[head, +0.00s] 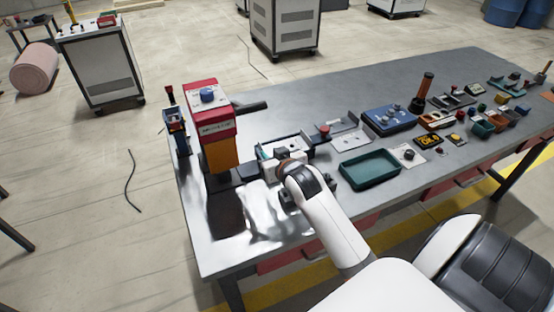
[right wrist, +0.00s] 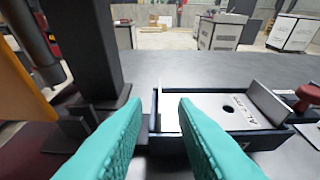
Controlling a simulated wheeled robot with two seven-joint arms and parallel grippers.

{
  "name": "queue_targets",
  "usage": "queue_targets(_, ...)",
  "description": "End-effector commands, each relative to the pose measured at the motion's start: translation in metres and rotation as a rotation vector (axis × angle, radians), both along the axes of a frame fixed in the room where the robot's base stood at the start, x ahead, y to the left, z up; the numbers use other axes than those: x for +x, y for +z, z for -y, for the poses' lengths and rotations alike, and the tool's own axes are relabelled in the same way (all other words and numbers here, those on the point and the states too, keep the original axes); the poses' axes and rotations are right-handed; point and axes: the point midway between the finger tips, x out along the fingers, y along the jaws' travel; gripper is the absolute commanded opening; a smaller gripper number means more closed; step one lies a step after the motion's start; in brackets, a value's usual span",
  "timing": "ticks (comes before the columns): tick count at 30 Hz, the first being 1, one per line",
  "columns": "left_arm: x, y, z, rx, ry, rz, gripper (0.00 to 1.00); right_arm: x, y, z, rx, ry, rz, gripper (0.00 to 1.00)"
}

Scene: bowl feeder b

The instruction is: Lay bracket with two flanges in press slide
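My right gripper (head: 276,164) is over the near side of the bench, beside the press. In the right wrist view its two teal fingers (right wrist: 157,120) are apart with nothing between them. Beyond the fingertips is a dark, low-walled frame (right wrist: 196,146), which looks like the press slide. A silver plate (right wrist: 212,115) with a round hole and lettering lies in it. A raised flange (right wrist: 271,103) stands at its right; this looks like the bracket. In the head view my gripper partly covers the slide (head: 290,142). My left gripper is out of view.
The red and orange press (head: 212,125) stands left of my gripper. A red knob (head: 323,130) is right of the slide, and a metal plate (head: 348,137) lies beyond it. A green tray (head: 370,168), a blue box (head: 390,119) and several small parts fill the right side.

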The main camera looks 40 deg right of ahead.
Motion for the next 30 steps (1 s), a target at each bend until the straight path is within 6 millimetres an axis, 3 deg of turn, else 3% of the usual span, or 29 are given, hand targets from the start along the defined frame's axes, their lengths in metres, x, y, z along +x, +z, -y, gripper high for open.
queue_targets(3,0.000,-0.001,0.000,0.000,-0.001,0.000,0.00,-0.019,0.007,-0.005,0.001,0.000,0.000,0.25)
queue_targets(9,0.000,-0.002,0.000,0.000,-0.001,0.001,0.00,-0.034,0.014,-0.008,0.001,0.000,-0.001,0.25)
queue_targets(30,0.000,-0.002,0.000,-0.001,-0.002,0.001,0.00,-0.036,0.015,-0.009,0.001,0.000,0.000,0.25)
